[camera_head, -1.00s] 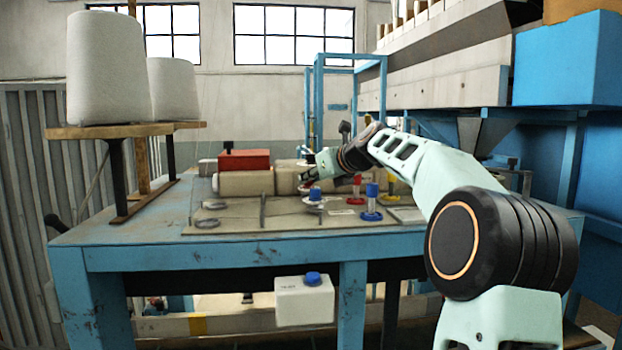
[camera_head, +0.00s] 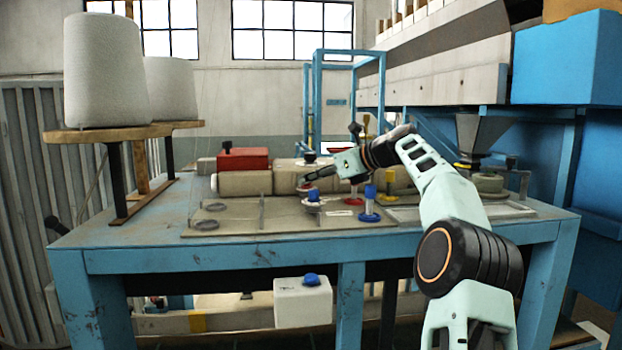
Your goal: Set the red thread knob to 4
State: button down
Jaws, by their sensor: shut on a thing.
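A small red knob (camera_head: 305,187) shows at my fingertips above the back of the grey board (camera_head: 240,220), mostly hidden by the fingers and a blue-capped knob in front. My gripper (camera_head: 308,180) reaches in from the right, pointing left and down, shut on this red knob. Another red post (camera_head: 353,193) stands to its right. Any dial numbers are too small to read.
A blue-capped knob (camera_head: 313,195) on a pale disc stands just in front of my fingers. A second blue knob (camera_head: 369,203) and a yellow post (camera_head: 389,183) stand right. Beige rolls (camera_head: 245,183) and a red box (camera_head: 243,158) lie behind. The board's left front is fairly clear.

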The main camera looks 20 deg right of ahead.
jog(key=shift+r, duration=0.1)
jog(key=c, duration=1.8)
grip_release()
jog(key=v, duration=1.2)
jog(key=shift+d, duration=0.1)
